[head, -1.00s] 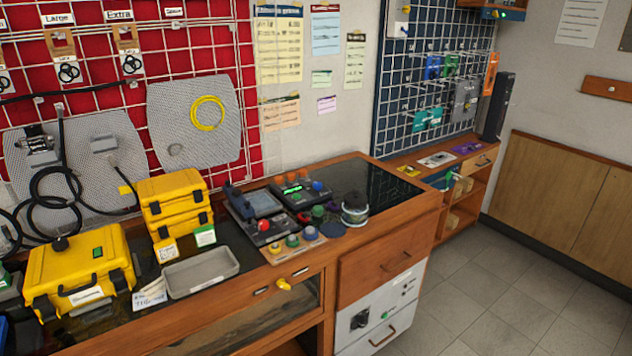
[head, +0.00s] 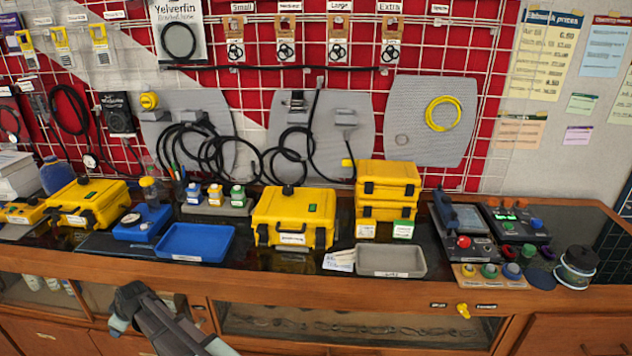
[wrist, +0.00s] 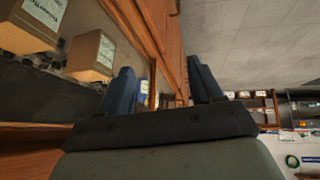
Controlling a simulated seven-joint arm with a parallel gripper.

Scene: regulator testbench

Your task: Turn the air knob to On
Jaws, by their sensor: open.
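A yellow knob (head: 463,310) sits on the wooden front edge of the bench, right of centre in the head view, between two small dark labels too small to read. I cannot tell for sure that it is the air knob; its handle looks slanted. My gripper (head: 127,303) is low at the left in the head view, in front of the bench and far to the left of the knob. In the wrist view my gripper (wrist: 162,85) shows two dark fingers apart with nothing between them. The knob is not recognisable in the wrist view.
A blue tray (head: 196,256), yellow cases (head: 294,243) and a grey tray (head: 390,275) stand along the bench top. A control panel (head: 480,245) and a row of coloured knobs (head: 490,271) are above and right of the yellow knob. The space before the bench front looks clear.

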